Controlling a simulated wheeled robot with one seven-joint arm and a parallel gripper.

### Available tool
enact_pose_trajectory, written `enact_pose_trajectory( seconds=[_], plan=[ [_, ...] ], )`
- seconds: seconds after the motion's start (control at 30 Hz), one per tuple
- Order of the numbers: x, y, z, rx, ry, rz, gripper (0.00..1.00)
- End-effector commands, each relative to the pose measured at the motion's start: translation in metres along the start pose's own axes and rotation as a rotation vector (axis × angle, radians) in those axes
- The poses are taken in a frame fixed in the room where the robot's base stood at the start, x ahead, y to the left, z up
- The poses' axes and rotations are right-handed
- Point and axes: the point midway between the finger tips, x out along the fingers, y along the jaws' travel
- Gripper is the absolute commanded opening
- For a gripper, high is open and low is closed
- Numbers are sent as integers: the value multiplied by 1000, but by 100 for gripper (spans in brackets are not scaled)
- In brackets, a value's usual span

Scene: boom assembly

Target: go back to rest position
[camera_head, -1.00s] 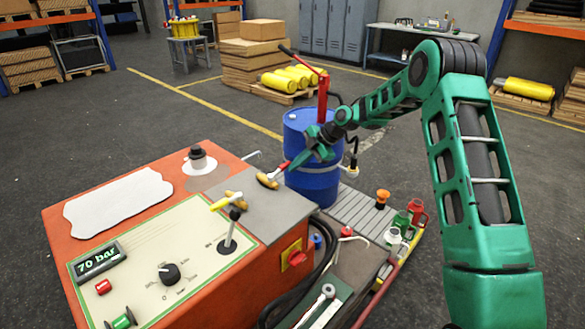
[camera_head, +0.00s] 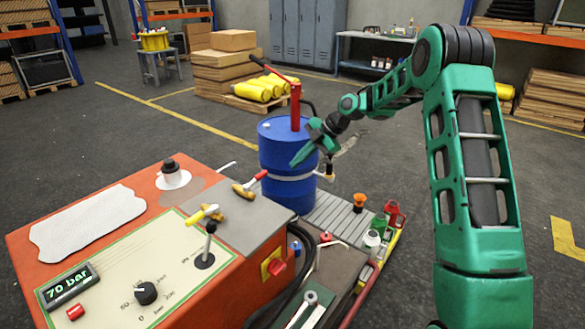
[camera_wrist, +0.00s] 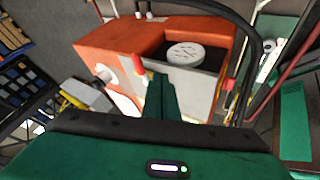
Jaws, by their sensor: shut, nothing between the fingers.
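My gripper (camera_head: 303,155) is at the end of my green arm, in front of the blue drum (camera_head: 287,190) in the head view. Its fingers are shut with nothing between them, apart from the orange machine (camera_head: 150,250). In the wrist view the shut green fingers (camera_wrist: 160,97) point toward the orange machine (camera_wrist: 120,48). On the machine's grey plate (camera_head: 240,217) are a red-tipped brass valve handle (camera_head: 246,188) and a yellow-handled one (camera_head: 205,214).
A grey slatted platform (camera_head: 338,217) with small bottles and an orange cup (camera_head: 359,202) lies right of the drum. The red hand pump (camera_head: 295,105) rises from the drum. Cardboard boxes (camera_head: 222,65) stand behind. Open floor (camera_head: 405,150) shows behind my arm.

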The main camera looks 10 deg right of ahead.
Motion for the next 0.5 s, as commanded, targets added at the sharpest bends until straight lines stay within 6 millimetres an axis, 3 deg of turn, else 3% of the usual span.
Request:
enact_pose_trajectory(
  seconds=[0.37, 0.5],
  plan=[
    [-3, -1, 0, 11, -6, -3, 0],
    [-20, -12, -3, 105, -55, -19, 0]
  ],
)
